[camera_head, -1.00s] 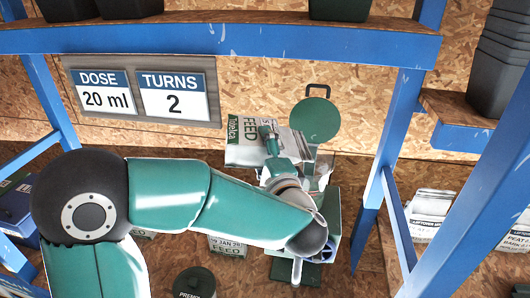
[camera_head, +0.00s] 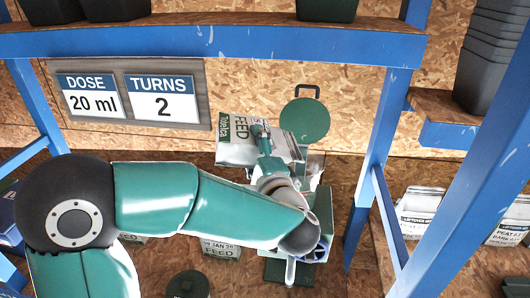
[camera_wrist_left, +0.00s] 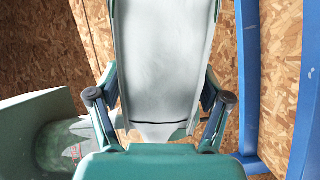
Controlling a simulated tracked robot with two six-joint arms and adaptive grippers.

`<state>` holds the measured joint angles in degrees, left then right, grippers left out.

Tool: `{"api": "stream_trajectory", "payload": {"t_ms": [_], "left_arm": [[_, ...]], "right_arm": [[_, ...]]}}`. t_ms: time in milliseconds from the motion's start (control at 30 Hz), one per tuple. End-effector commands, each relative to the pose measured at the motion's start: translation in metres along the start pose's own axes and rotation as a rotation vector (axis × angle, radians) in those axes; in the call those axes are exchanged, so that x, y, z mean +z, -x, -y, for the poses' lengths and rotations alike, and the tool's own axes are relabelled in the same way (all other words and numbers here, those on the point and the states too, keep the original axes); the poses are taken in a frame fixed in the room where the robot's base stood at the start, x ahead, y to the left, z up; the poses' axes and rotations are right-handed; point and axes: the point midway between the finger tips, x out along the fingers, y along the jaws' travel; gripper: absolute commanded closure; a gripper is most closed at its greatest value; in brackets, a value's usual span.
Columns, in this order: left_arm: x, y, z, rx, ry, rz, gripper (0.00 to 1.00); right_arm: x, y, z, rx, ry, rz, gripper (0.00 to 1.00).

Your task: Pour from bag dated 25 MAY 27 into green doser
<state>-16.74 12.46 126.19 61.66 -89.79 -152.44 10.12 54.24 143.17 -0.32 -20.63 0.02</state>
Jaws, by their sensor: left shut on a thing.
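My left gripper (camera_head: 264,140) is shut on a white and green feed bag (camera_head: 238,150), held tilted up at the green doser. The date on this bag cannot be read. The green doser (camera_head: 325,212) stands below and to the right of the bag, partly hidden by my arm. Its round green lid (camera_head: 305,121) stands open behind it. In the left wrist view, the fingers (camera_wrist_left: 160,103) hold the pale bag (camera_wrist_left: 165,55) between them. A green housing (camera_wrist_left: 40,120) shows at lower left there. I cannot see any material flowing. My right gripper is out of view.
A sign (camera_head: 162,96) reads dose 20 ml, turns 2. Another feed bag (camera_head: 221,250) stands under my arm, beside a dark round container (camera_head: 188,285). Blue rack posts (camera_head: 385,130) and leftover bags (camera_head: 415,215) are on the right.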

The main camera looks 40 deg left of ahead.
Motion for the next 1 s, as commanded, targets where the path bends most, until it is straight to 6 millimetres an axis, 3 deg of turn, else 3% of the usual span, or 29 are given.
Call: {"api": "stream_trajectory", "payload": {"t_ms": [300, 1000], "left_arm": [[0.0002, 0.0, 0.0089, -0.017, -0.063, 0.002, 0.87], [0.0, 0.0, 0.0094, -0.018, -0.069, 0.002, 0.87]], "right_arm": [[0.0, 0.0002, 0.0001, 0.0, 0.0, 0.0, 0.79], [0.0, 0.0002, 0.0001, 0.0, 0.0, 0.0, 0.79]]}}
